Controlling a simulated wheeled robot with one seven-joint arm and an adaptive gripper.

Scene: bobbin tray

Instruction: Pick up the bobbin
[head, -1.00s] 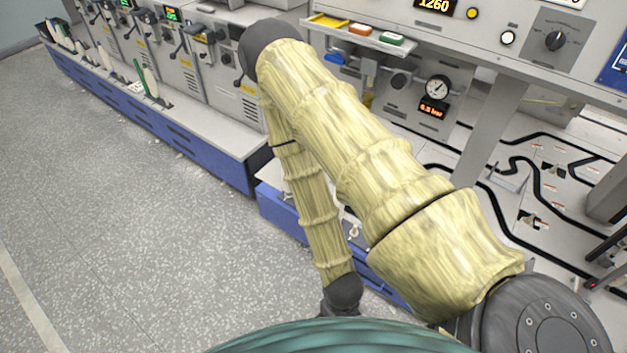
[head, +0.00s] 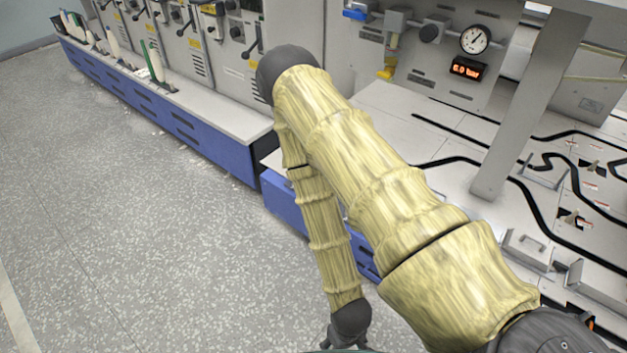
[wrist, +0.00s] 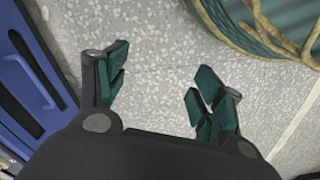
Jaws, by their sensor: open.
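My gripper (wrist: 160,92) shows in the wrist view with its two dark green-padded fingers spread apart and nothing between them. In the head view my gripper (head: 347,338) is partly cut off at the bottom edge, hanging below the arm. Several upright spindle-like pieces, some pale and one with green, stand on the machine ledge at the upper left. The pale one (head: 112,42) and the green-and-white one (head: 154,62) may be bobbins; they are too small to tell. They are far from my gripper.
A long machine with a blue base (head: 190,128) runs along the upper left. A grey deck with black curved tracks (head: 525,195) and a post (head: 530,100) lies to the right, below a pressure gauge (head: 475,39). The floor (head: 130,220) at left is clear.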

